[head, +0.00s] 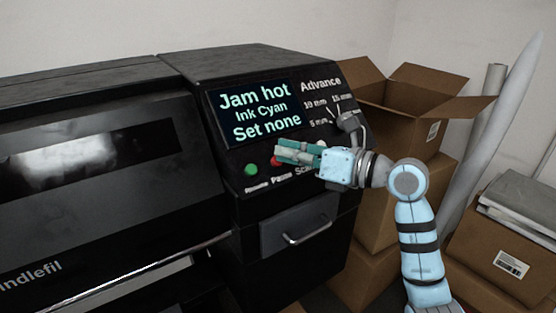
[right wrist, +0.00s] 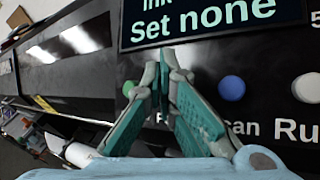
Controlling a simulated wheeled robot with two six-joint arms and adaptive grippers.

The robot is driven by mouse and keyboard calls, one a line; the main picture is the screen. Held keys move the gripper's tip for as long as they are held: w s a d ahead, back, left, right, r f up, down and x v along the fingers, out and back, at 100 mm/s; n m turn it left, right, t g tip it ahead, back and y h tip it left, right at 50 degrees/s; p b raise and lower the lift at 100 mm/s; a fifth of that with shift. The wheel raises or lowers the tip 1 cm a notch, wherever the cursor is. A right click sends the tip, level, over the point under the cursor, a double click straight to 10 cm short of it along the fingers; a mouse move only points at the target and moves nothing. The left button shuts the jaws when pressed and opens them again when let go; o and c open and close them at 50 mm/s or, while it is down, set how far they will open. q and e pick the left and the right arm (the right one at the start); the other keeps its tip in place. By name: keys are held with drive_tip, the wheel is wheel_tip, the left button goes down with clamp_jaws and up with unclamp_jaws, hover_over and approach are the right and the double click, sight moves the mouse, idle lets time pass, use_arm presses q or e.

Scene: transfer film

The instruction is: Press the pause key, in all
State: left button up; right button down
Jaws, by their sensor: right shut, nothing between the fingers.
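The red pause key (head: 276,161) is on the black printer's front panel, with the label "Pause" below it. My right gripper (head: 279,151) is shut and empty, its teal fingers in front of the panel at the red key, partly covering it. I cannot tell whether the tips touch the key. In the right wrist view, the shut fingertips (right wrist: 160,70) hide the red key, between a green key (right wrist: 128,88) and a blue key (right wrist: 231,88). My left gripper is not in view.
The printer's screen (head: 255,112) reads "Jam hot, Ink Cyan, Set none". A white key (right wrist: 306,88) sits right of the blue one. A drawer with a handle (head: 307,233) is below the keys. Cardboard boxes (head: 405,110) stand at right.

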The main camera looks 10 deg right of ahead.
drive_tip(key=shift+w+a+f, duration=0.1)
drive_tip(key=shift+w+f, duration=0.15)
drive_tip(key=shift+f, duration=0.05)
idle(0.5)
idle(0.3)
drive_tip(key=shift+s+r+p, duration=0.4)
drive_tip(key=shift+r+p, duration=0.1)
drive_tip(key=shift+r, duration=0.05)
drive_tip(key=shift+s+d, duration=0.2)
drive_tip(key=shift+d, duration=0.05)
drive_tip(key=shift+r, duration=0.1)
drive_tip(key=s+r+p, duration=0.1)
drive_tip(key=s+d+r+p, duration=0.1)
drive_tip(key=s+r+p, duration=0.1)
drive_tip(key=shift+s+d+r, duration=0.1)
drive_tip(key=shift+d+r, duration=0.05)
drive_tip(key=shift+r, duration=0.1)
